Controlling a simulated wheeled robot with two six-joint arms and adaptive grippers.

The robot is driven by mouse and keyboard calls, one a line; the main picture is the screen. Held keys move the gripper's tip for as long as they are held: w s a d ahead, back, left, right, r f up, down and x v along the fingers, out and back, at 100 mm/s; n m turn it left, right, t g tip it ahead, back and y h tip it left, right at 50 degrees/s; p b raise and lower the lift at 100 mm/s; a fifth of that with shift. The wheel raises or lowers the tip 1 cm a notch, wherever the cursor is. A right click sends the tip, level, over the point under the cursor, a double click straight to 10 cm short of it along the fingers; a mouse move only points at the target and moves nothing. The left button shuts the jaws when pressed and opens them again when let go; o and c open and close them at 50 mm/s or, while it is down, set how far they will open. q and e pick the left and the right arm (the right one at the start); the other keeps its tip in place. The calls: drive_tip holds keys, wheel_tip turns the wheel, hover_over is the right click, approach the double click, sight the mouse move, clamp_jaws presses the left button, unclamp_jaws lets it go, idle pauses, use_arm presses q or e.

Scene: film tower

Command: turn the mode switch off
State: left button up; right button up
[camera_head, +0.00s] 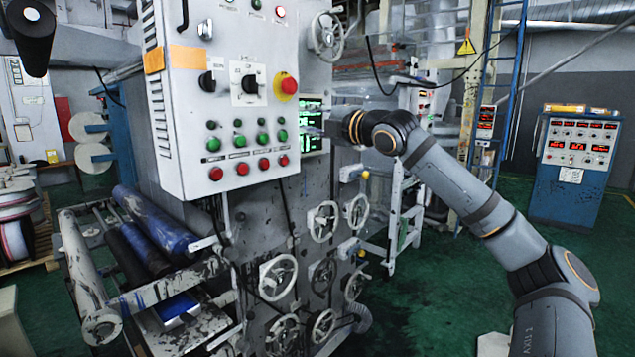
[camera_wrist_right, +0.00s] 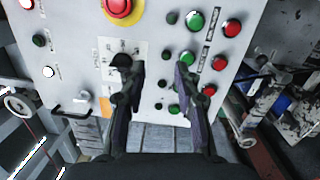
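The mode switch (camera_head: 250,84) is a black rotary knob on a white label plate, on the front of the grey control box (camera_head: 170,110). In the right wrist view the black knob (camera_wrist_right: 122,61) sits just beyond the left finger's tip; I cannot tell whether they touch. Its exact pointing direction is unclear. My right gripper (camera_wrist_right: 158,78) is open and empty, its two fingers apart in front of the panel. In the head view my right arm reaches in from the right, with the wrist (camera_head: 362,129) right of the box.
A red emergency button (camera_head: 288,86) on a yellow ring is right of the switch. Rows of green buttons (camera_head: 262,138) and red buttons (camera_head: 242,168) lie below. Several handwheels (camera_head: 278,277) stick out under the box. Green floor at right (camera_head: 440,300) is mostly clear.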

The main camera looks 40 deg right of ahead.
drive_tip(key=w+d+f+m+h, duration=0.1)
drive_tip(key=w+d+f+m, duration=0.2)
drive_tip(key=f, duration=0.5)
drive_tip(key=w+d+f+m+g+h+b, duration=0.1)
drive_tip(key=w+d+f, duration=0.3)
drive_tip(key=f, duration=0.5)
drive_tip(key=shift+w+d+m, duration=0.25)
drive_tip(key=shift+d+m, duration=0.6)
drive_tip(key=shift+m, duration=0.05)
drive_tip(key=shift+r, duration=0.1)
